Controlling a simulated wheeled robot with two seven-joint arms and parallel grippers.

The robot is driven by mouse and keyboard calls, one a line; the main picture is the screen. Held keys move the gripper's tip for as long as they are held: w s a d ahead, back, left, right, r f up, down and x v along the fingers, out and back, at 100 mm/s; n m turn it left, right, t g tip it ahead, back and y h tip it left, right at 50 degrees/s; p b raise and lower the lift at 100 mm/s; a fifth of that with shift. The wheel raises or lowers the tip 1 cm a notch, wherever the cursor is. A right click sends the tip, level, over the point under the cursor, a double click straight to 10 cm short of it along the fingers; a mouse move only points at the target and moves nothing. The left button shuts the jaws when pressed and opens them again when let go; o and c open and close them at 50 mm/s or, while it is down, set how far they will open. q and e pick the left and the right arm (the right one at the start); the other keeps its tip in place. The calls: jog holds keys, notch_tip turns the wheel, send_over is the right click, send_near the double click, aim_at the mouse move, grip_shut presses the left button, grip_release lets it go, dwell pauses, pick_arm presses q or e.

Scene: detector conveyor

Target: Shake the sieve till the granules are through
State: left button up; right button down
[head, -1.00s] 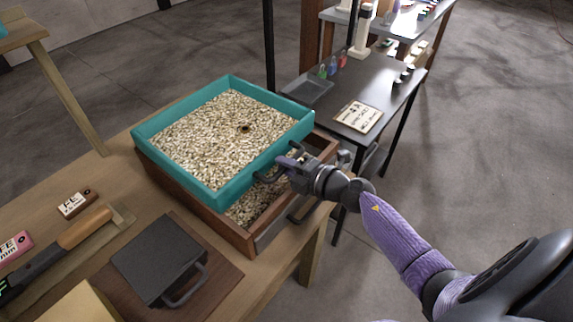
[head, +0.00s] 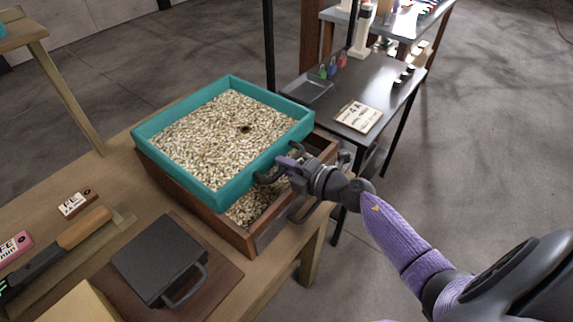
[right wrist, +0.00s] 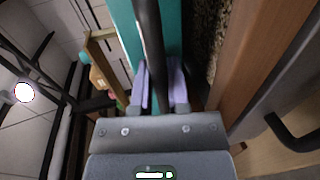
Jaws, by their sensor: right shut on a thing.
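The teal sieve (head: 223,192) sits on top of a brown wooden box (head: 185,195) on the bench. Pale granules (head: 215,135) cover the sieve's floor, with a small dark spot near the middle right. More granules (head: 250,208) lie in the box below, seen past the sieve's front corner. My right gripper (head: 277,170) is shut on the sieve's dark handle on its right-hand side. In the right wrist view the fingers (right wrist: 161,88) close on either side of the dark handle bar (right wrist: 150,40), beside the teal wall. My left gripper is not in view.
A dark lidded box with a handle (head: 160,258) stands on a brown board in front. A wooden-handled tool (head: 85,228) and small labelled blocks (head: 77,202) lie at the left. A dark table (head: 375,95) with a tray and sign stands behind.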

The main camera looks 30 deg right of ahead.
jog(key=v, duration=0.2)
jog(key=f+p+v, duration=0.1)
jog(key=v, duration=0.2)
jog(key=shift+s+d+f, duration=0.1)
jog(key=shift+s+d, duration=0.1)
jog(key=shift+s, duration=0.25)
jog(key=c, duration=0.6)
grip_release()
jog(key=shift+c, duration=0.2)
jog(key=v, duration=0.9)
jog(key=shift+s+d+p, duration=0.2)
jog(key=shift+s+p, duration=0.15)
